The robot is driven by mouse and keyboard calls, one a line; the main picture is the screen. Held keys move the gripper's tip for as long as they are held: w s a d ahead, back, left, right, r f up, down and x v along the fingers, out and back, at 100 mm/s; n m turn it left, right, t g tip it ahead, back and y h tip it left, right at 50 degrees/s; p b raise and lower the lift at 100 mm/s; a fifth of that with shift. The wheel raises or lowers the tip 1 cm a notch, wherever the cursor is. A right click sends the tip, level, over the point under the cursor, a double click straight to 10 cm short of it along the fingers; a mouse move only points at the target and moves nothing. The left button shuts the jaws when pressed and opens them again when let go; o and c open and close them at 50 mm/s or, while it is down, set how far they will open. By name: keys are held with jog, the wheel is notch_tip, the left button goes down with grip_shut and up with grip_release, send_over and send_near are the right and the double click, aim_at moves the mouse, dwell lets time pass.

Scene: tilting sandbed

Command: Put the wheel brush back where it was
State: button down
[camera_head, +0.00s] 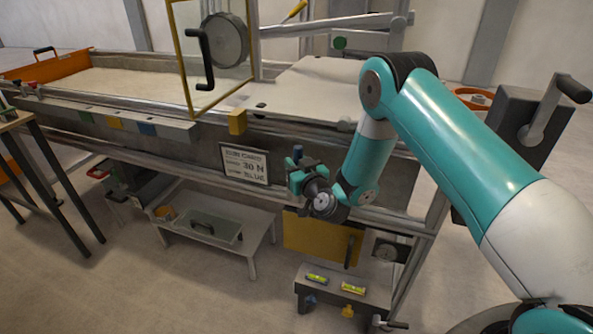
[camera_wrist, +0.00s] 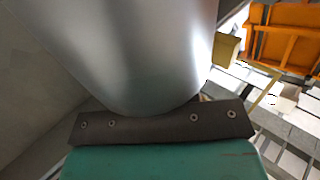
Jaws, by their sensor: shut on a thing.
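My gripper (camera_head: 300,178) is in front of the sandbed's side, just right of the framed notice. In the wrist view a smooth silver-grey cylinder (camera_wrist: 135,50) fills the middle, against the dark riveted pad (camera_wrist: 160,126) of a teal finger. My gripper is shut on this cylinder, which seems to be part of the wheel brush; no bristles show. A small dark blue end (camera_head: 297,152) sticks up above the gripper in the head view, perhaps part of the same thing. The other finger is hidden in the wrist view.
The sandbed (camera_head: 130,84) runs along the back left. A framed notice (camera_head: 244,163) hangs on its side. A low bench (camera_head: 268,240) holds a clear tray (camera_head: 212,228). A small stand (camera_head: 335,285) with two levels is below right. A yellow panel (camera_head: 312,236) hangs beneath the gripper. Floor is free in front.

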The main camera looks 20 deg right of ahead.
jog(key=shift+f, duration=0.1)
jog(key=c, duration=0.9)
grip_release()
jog(key=shift+o, duration=0.2)
